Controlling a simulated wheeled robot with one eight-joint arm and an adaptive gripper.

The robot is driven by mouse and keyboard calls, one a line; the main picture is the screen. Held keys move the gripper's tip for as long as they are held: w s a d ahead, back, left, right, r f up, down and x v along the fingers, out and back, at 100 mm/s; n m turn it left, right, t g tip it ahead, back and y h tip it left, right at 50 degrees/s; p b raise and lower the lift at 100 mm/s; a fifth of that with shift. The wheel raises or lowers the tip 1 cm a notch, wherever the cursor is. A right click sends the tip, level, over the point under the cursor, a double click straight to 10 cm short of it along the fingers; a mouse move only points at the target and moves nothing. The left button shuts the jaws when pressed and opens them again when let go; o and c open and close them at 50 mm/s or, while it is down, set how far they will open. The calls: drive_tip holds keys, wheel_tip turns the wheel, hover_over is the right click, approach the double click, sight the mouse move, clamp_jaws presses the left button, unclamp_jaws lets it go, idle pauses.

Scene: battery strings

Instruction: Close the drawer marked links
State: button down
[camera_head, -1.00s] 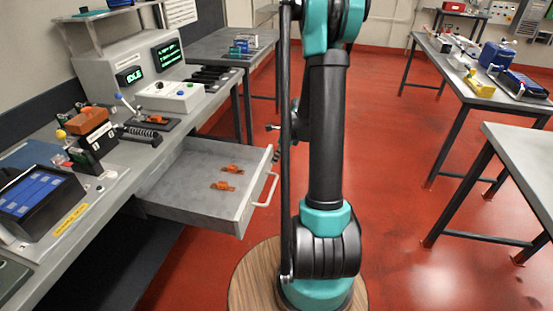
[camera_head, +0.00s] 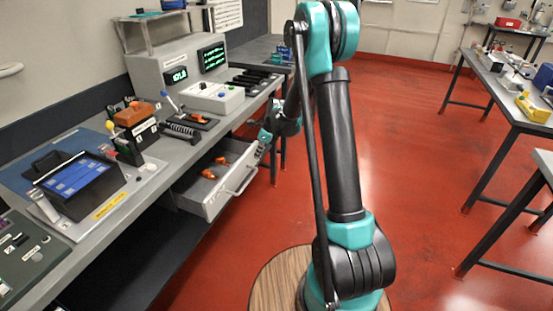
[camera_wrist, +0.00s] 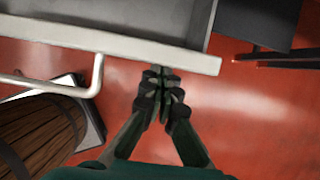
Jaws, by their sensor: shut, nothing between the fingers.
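The drawer (camera_head: 214,204) under the left bench stands partly open, with orange links (camera_head: 207,174) inside. I cannot read a mark on it. Its bar handle (camera_head: 243,181) is on the front face. My gripper (camera_head: 262,138) is at the far end of the drawer front, partly hidden by my arm. In the wrist view my gripper (camera_wrist: 162,82) is shut and empty, its tips at the light drawer front (camera_wrist: 120,42), to the right of the handle (camera_wrist: 45,84). Whether the tips touch the front I cannot tell.
The bench (camera_head: 150,180) above the drawer carries a black box with blue panels (camera_head: 77,180), a battery stand (camera_head: 132,125) and a console with screens (camera_head: 177,75). Open red floor (camera_head: 410,180) lies right of my arm. More tables (camera_head: 500,95) stand further right.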

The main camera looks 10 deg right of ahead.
drive_tip(key=w+a, duration=0.2)
drive_tip(key=a, duration=0.1)
drive_tip(key=w+a, duration=0.2)
drive_tip(key=a, duration=0.2)
drive_tip(key=w+a, duration=0.2)
drive_tip(key=a, duration=0.2)
drive_tip(key=shift+w, duration=0.2)
drive_tip(key=shift+r, duration=0.1)
